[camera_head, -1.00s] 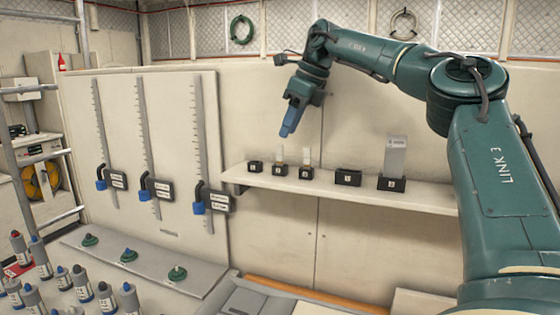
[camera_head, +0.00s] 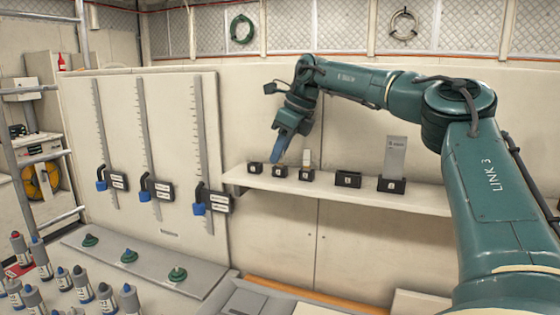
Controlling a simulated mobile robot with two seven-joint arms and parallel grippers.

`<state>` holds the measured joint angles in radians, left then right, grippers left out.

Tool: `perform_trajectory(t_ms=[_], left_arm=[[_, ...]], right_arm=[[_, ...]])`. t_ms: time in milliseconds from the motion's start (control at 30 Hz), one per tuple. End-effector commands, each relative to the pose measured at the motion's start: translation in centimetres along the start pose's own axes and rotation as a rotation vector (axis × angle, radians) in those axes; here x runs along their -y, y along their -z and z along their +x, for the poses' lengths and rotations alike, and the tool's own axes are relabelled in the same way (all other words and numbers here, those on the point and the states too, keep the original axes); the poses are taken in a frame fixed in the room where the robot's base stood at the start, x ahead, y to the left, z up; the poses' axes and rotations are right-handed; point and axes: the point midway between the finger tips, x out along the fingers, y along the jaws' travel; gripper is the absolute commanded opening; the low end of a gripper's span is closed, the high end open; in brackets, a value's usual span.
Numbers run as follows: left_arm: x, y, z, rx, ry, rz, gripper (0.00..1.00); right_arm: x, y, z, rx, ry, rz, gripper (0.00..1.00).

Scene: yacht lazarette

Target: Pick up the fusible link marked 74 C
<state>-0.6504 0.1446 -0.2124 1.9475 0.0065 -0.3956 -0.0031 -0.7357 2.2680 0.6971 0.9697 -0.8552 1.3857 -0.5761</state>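A shelf (camera_head: 410,200) carries a row of small black holders with markings too small to read. A pale upright piece (camera_head: 307,156) stands in the third holder (camera_head: 306,174), and a taller grey piece (camera_head: 396,156) in the rightmost holder (camera_head: 391,185). I cannot read 74 C on any piece. My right gripper (camera_head: 276,158) points down with its blue fingers just above the second holder (camera_head: 280,170). The fingers cover whatever stands there. They overlap in this view, so I cannot tell whether they are open or shut. My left gripper is not in view.
The leftmost holder (camera_head: 255,168) and fourth holder (camera_head: 347,179) look empty. Three vertical scales with padlocked boxes (camera_head: 212,201) stand left of the shelf. Several bottles (camera_head: 84,284) fill the lower left. The shelf front is clear.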

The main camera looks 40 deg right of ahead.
Motion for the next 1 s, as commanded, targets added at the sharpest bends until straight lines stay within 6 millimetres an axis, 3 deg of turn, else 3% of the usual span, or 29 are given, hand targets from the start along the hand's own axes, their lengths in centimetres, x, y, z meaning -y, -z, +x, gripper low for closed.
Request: perform_trajectory(t_ms=[233,1000], left_arm=[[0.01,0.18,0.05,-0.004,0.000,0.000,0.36],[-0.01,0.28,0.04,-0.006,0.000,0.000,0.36]], right_arm=[[0.00,-0.02,-0.04,0.000,0.000,0.000,0.00],[-0.01,-0.02,-0.05,0.000,0.000,0.000,0.00]])
